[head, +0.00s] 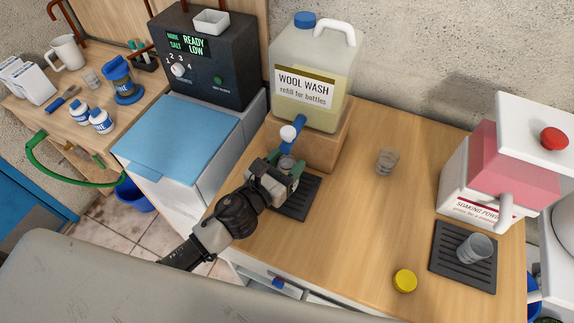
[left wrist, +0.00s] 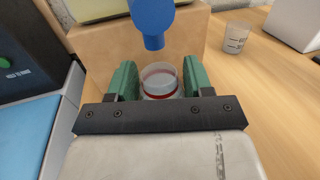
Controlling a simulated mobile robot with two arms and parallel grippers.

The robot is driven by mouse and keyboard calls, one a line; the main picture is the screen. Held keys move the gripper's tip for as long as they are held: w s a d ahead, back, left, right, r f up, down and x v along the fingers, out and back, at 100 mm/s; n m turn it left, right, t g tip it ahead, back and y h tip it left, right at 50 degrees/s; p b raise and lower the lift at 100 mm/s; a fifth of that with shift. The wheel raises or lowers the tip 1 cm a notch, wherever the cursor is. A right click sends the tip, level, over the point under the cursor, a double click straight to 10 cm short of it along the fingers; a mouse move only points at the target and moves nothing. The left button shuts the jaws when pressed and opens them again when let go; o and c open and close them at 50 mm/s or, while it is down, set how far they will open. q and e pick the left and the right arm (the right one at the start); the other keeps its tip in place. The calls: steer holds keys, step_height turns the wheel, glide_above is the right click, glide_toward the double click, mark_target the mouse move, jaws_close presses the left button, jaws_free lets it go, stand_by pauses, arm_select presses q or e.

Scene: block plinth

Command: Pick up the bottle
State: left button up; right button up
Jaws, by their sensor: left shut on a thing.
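A clear bottle (left wrist: 160,82) with an open round mouth and a red ring stands between the green fingers of my left gripper (left wrist: 160,86). In the head view the bottle (head: 287,162) shows only at its top, and its lower part is hidden by my left gripper (head: 282,178). My left gripper is shut on it, over a black drip mat (head: 298,204). The mouth is close under the blue tap (left wrist: 152,22) of the wool wash container (head: 312,75). I cannot tell whether the bottle's base touches the mat. My right gripper is not in view.
A wooden block (head: 318,150) carries the wool wash container. A clear measuring cup (head: 387,161) and a yellow cap (head: 404,281) are on the worktop. At the right are a soaking powder dispenser (head: 510,170) and a cup (head: 474,249) on another mat.

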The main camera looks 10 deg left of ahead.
arm_select(q)
steer(key=shift+r, duration=0.35)
steer(key=b+v, duration=0.6)
steer(key=v, duration=1)
steer(key=shift+s+a+r, duration=0.1)
steer(key=shift+s+r, duration=0.05)
steer(key=shift+r, duration=0.05)
steer(key=shift+s+a+r+b, duration=0.15)
steer(key=shift+s+b, duration=0.05)
steer(key=shift+s, duration=0.15)
steer(key=shift+s+a+r+b, duration=0.1)
steer(key=shift+s+a+b, duration=0.1)
steer(key=shift+s, duration=0.2)
steer(key=shift+d, duration=0.1)
